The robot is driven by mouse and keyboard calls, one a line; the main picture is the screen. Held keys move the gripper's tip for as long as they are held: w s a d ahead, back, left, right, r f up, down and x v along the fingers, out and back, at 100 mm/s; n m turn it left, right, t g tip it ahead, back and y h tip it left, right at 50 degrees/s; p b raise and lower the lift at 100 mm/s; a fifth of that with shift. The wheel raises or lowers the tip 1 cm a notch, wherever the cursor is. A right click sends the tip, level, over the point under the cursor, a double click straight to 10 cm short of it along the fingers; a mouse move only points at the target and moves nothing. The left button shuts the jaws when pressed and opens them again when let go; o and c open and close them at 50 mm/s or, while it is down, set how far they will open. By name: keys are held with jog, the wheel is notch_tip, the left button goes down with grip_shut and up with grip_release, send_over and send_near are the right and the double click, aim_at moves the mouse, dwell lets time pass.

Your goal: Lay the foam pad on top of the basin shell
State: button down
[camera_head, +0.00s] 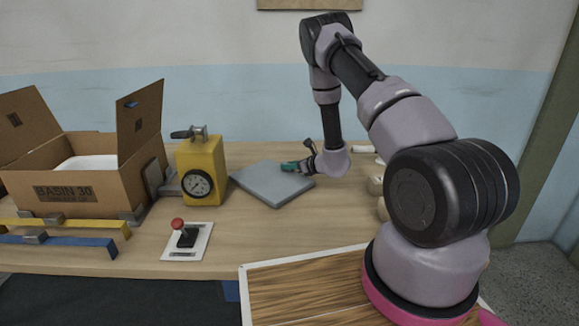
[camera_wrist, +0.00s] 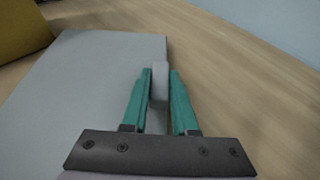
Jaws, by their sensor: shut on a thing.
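The foam pad (camera_head: 268,186) is a flat grey slab at the middle of the table, and it fills the left of the wrist view (camera_wrist: 85,85). My gripper (camera_head: 290,167) is at the pad's far right side. In the wrist view, its teal fingers (camera_wrist: 158,88) are shut on a small pale grey tab at the pad's right edge. The pad appears to rest on the table. The basin shell seems to be the white surface (camera_head: 88,162) inside the open cardboard box (camera_head: 70,193) marked BASIN 30; its lower part is hidden by the box walls.
A yellow block with a dial gauge (camera_head: 201,172) stands between box and pad. A red-knobbed lever (camera_head: 185,234) sits on a white plate in front. Yellow (camera_head: 70,224) and blue (camera_head: 65,242) bars lie before the box. Raised flaps flank the box opening.

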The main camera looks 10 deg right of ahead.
jog(key=shift+f, duration=0.1)
jog(key=c, duration=0.7)
grip_release()
